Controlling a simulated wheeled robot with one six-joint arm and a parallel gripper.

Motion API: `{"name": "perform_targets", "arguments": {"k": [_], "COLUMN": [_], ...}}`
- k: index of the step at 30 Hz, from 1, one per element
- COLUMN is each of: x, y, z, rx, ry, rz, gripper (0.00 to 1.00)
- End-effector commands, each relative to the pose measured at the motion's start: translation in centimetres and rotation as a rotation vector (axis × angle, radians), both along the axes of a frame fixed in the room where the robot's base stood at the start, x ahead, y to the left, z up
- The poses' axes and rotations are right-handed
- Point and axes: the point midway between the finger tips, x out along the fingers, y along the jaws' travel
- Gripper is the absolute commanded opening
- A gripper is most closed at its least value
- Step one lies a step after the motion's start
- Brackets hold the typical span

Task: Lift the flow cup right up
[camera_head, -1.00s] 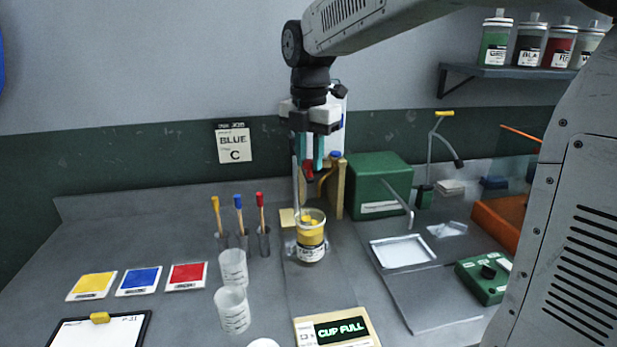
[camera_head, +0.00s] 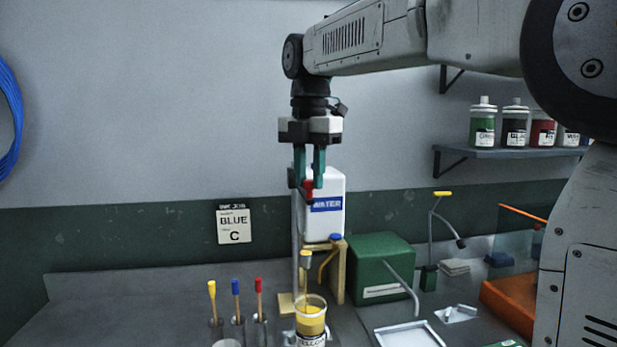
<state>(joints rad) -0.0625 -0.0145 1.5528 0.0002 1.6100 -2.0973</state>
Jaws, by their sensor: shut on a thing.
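My gripper (camera_head: 309,186) points straight down, its teal fingers shut on the red grip at the top of the flow cup's handle. The flow cup (camera_head: 305,260) hangs upright below, small and coated yellow. Its thin handle is hard to make out against the dispenser. The flow cup is above the ink pot (camera_head: 310,325), a clear jar of yellow ink with a partly readable label. A thin yellow strand shows between the cup and the ink in the pot.
A white water container (camera_head: 326,215) on a wooden stand (camera_head: 338,275) is close behind the gripper. A green box (camera_head: 380,262) is to its right. Tubes with yellow, blue and red-tipped sticks (camera_head: 238,300) stand left. A shelf (camera_head: 510,153) holds ink bottles.

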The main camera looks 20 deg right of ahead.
Motion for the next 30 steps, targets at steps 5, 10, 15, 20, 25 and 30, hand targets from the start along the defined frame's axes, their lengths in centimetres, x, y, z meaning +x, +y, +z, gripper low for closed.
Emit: {"name": "perform_targets", "arguments": {"k": [5, 10, 15, 20, 25, 30], "x": [0.1, 0.1, 0.1, 0.1, 0.1, 0.1], "y": [0.0, 0.0, 0.0, 0.0, 0.0, 0.0], "z": [0.5, 0.4, 0.7, 2.9, 5.9, 7.7], "rx": [0.001, 0.001, 0.001, 0.000, 0.000, 0.001], "ry": [-0.016, -0.012, -0.010, -0.013, -0.013, -0.012], "rz": [0.000, 0.000, 0.000, 0.000, 0.000, 0.000], "gripper": [0.47, 0.47, 0.47, 0.47, 0.47, 0.47]}}
